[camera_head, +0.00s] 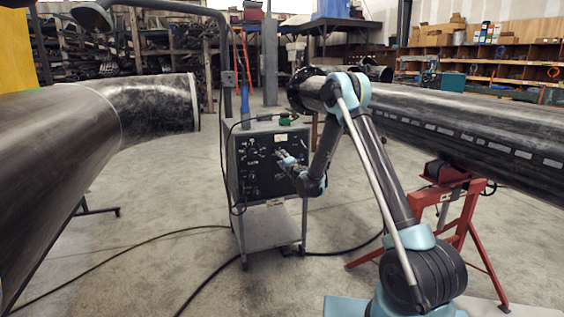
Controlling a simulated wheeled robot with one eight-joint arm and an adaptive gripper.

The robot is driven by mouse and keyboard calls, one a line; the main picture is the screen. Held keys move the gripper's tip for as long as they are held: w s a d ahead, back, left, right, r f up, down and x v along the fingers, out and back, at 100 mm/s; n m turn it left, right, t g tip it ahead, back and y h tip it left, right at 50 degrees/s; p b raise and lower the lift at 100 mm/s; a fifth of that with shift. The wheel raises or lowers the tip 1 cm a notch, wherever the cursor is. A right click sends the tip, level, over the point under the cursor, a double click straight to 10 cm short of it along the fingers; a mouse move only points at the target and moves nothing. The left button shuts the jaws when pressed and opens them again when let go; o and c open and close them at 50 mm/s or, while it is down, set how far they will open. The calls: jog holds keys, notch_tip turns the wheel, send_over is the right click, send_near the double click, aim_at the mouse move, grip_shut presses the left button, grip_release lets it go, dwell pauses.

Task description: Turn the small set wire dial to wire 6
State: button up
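The welding machine (254,160) is a dark box with a black control panel, standing on a grey wheeled cart between the two pipes. Several small knobs and markings show on its panel, but they are too small to read, so I cannot tell which is the set wire dial or where it points. My gripper (283,156) is in front of the right half of the panel, close to it. It hides part of the panel. Whether it touches a knob, and whether its fingers are open or shut, is too small to see.
A large elbow pipe (70,130) fills the left side. A long dark pipe (450,120) lies on a red stand (455,215) at the right. Cables (130,248) run across the concrete floor. Shelves stand at the back. The floor left of the cart is mostly open.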

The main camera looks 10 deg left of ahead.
jog(key=v, duration=1)
jog(key=s+d+r+n+g, duration=0.3)
jog(key=s+d+r+n, duration=0.15)
jog(key=d+r, duration=0.35)
jog(key=s+d+r+n+g+h, duration=0.1)
jog(key=s+d+r+n+g, duration=0.25)
jog(key=s+d, duration=0.6)
jog(key=s+d+f+g+h, duration=0.2)
jog(key=s+d, duration=0.6)
jog(key=s, duration=0.4)
jog(key=s+d+f+g+h, duration=0.2)
jog(key=s+d+f, duration=0.3)
jog(key=s, duration=0.8)
jog(key=s+d+f+g+h, duration=0.2)
jog(key=s+d+f+h, duration=0.2)
jog(key=s+d, duration=0.7)
jog(key=shift+s+n, duration=0.4)
jog(key=shift+s, duration=0.75)
jog(key=shift+g, duration=0.25)
